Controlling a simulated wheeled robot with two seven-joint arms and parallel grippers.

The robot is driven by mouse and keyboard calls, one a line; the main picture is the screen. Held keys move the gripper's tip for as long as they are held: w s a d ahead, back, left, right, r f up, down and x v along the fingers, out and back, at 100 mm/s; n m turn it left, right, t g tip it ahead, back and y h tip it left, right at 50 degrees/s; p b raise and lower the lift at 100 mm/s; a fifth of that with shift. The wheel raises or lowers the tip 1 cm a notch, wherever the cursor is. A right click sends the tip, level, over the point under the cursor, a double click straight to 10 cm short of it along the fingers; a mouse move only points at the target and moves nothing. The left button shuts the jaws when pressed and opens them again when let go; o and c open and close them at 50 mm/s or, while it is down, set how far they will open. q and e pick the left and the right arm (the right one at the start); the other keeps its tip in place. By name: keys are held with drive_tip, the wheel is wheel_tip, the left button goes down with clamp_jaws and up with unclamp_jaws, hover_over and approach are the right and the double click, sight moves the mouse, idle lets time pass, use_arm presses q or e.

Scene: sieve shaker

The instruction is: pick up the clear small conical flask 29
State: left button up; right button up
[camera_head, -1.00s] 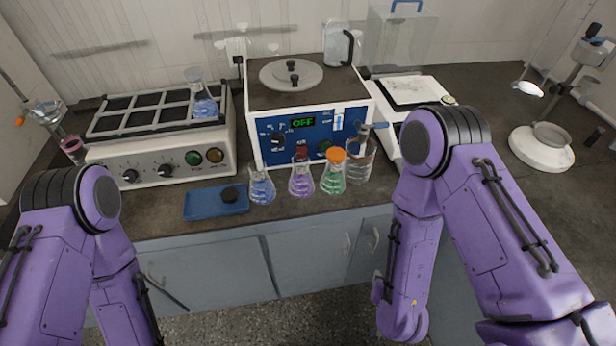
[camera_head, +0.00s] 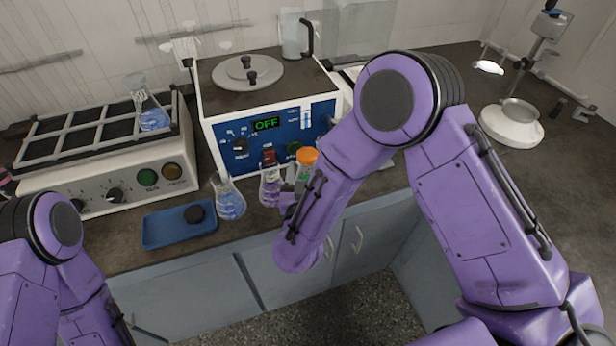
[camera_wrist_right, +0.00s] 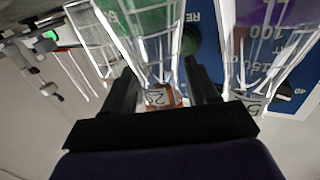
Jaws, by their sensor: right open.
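A conical flask with green liquid and an orange cap (camera_head: 307,156) stands in front of the blue control panel; my right arm partly covers it. In the right wrist view this green flask (camera_wrist_right: 152,30) lies between the two black fingers of my open right gripper (camera_wrist_right: 162,82). A label beginning with 2 shows at its capped end; the second digit is hard to read. My left gripper is out of view.
The white machine with the OFF display (camera_head: 265,125) stands right behind the flasks. A blue tray (camera_head: 165,228) with a black round piece lies left. The shaker (camera_head: 60,175) carries another blue flask (camera_head: 150,112). A glass vessel (camera_wrist_right: 95,38) is close beside the green flask.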

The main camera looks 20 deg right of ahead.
drive_tip(key=shift+w+d+f, duration=0.1)
drive_tip(key=shift+w+d, duration=0.25)
drive_tip(key=shift+w, duration=0.2)
drive_tip(key=c, duration=0.9)
drive_tip(key=shift+o, duration=0.2)
drive_tip(key=shift+a, duration=0.1)
